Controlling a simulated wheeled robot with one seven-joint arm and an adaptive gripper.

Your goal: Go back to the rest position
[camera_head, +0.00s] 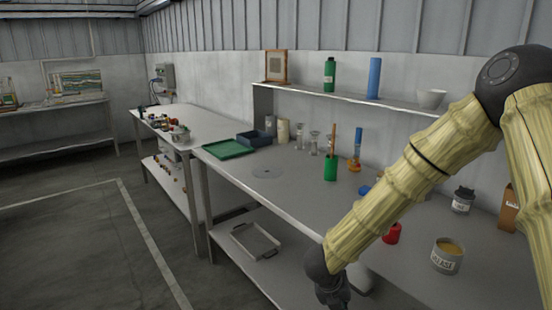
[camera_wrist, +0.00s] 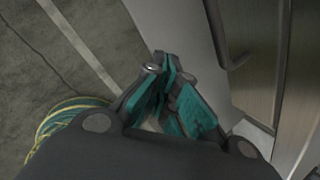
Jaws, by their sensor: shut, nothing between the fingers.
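My arm reaches down across the right side of the head view, with its wrist beside the front edge of the workbench (camera_head: 285,205). My gripper (camera_wrist: 165,62) shows in the wrist view with its teal-lined fingers together and nothing between them. In the head view only its dark upper part (camera_head: 333,288) shows at the bottom edge, and the fingertips are out of frame. In the wrist view the gripper points down past a pale panel edge toward the floor (camera_wrist: 60,60).
A green cup (camera_head: 331,168), a red object (camera_head: 392,233) and a labelled tin (camera_head: 447,257) stand on the bench near my arm. A metal tray (camera_head: 255,242) lies on the lower shelf. A yellow-green coil (camera_wrist: 62,122) lies on the floor. Open floor (camera_head: 75,240) is at left.

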